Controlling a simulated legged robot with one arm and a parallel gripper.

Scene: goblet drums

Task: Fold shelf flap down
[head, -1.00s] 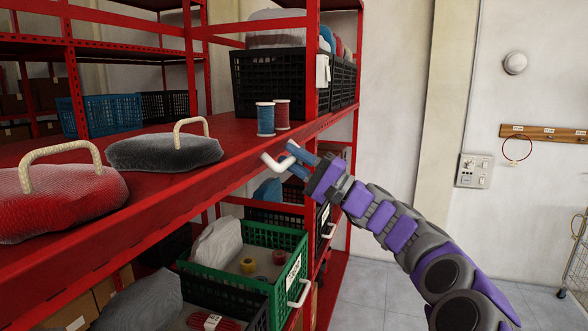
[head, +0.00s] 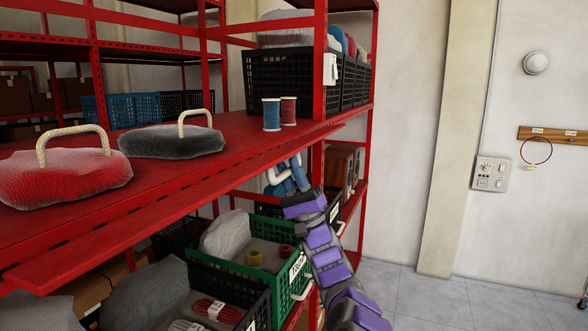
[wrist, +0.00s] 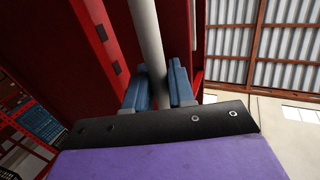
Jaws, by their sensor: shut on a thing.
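The red shelf flap (head: 150,220) runs along the front edge of the red shelf and slants outward and down. A white bar handle (head: 270,181) sits at its underside, below the shelf edge. My gripper (head: 288,178) has blue fingers and is shut on this handle. In the wrist view the handle (wrist: 146,35) runs between the two blue fingers of my gripper (wrist: 160,90), against a dark red panel. My arm partly hides the fingers in the head view.
On the shelf stand a red bag (head: 65,178), a dark grey bag (head: 170,142), a blue spool (head: 271,114) and a red spool (head: 288,110). A green crate (head: 230,265) is below. The floor (head: 410,295) at right is clear.

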